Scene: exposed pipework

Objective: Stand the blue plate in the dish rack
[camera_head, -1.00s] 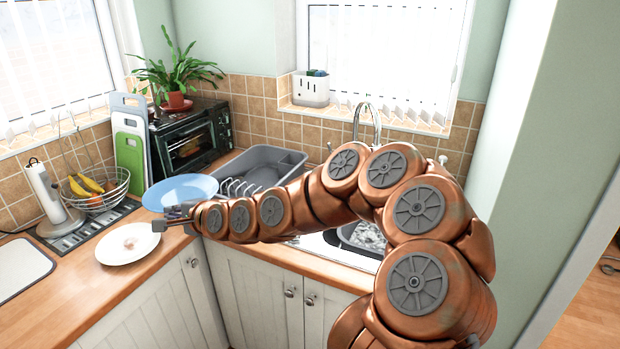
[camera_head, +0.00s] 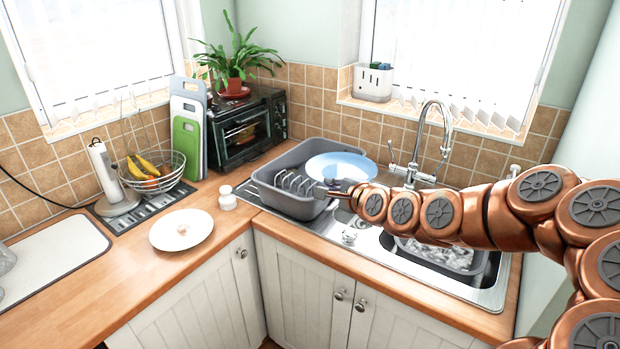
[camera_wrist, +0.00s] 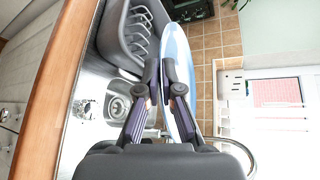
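The blue plate (camera_head: 341,167) is in the air over the right part of the grey dish rack (camera_head: 268,184). In the wrist view the plate (camera_wrist: 182,82) shows nearly edge-on, with its rim between the fingertips of my gripper (camera_wrist: 166,92). My gripper is shut on the plate's edge.
The sink (camera_head: 440,262) and tall tap (camera_head: 432,125) are right of the rack. A black toaster oven (camera_head: 243,132) with a potted plant stands behind it. A white plate (camera_head: 181,230) and white shakers (camera_head: 227,198) sit on the left counter.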

